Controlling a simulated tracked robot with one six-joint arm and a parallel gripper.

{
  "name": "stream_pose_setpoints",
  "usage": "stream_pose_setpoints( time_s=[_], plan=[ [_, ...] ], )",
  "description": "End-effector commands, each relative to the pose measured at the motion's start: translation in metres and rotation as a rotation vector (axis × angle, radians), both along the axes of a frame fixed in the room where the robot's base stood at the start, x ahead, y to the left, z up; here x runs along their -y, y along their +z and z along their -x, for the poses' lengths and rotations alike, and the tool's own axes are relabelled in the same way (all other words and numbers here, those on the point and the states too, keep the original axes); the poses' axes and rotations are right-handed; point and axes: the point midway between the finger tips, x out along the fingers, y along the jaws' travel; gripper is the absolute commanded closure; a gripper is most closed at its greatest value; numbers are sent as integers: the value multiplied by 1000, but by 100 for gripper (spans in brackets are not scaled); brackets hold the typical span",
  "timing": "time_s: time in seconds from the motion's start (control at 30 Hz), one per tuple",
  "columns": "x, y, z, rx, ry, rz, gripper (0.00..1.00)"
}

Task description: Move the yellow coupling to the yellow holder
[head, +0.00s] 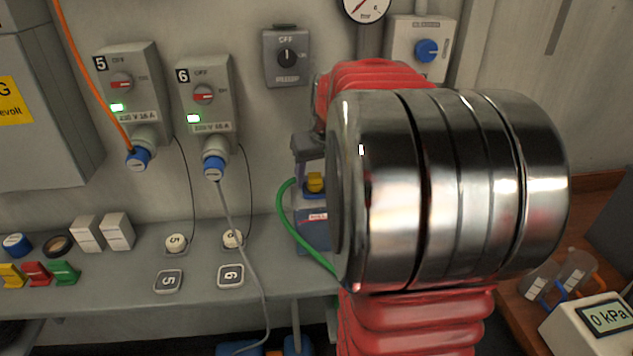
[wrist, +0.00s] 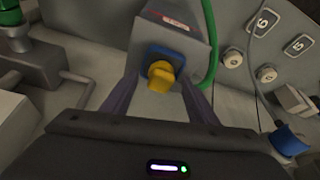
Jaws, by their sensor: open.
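The yellow coupling (wrist: 160,76) sits in a blue square socket on the front of a grey box in the wrist view. It also shows in the head view (head: 315,182), just left of my arm. My gripper (wrist: 161,92) is open, with one dark finger on each side of the coupling; I cannot tell whether they touch it. In the head view my arm hides most of the gripper. A yellow holder (head: 11,275) stands on the bench at the far left, beside a red and a green one, and looks empty.
A green hose (head: 288,215) loops beside the grey box. A grey cable (head: 245,260) hangs from socket 6 across the bench, and an orange cable (head: 85,70) runs to socket 5. White blocks (head: 102,232) stand behind the holders. A pressure display (head: 605,318) is at right.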

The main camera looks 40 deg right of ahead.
Motion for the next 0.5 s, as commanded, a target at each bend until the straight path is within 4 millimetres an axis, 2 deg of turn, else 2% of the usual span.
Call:
stream_pose_setpoints(
  time_s=[0.1,0.5],
  plan=[
    [1,-7,-2,-1,0,0,46],
    [1,-7,-3,0,0,0,46]
  ],
)
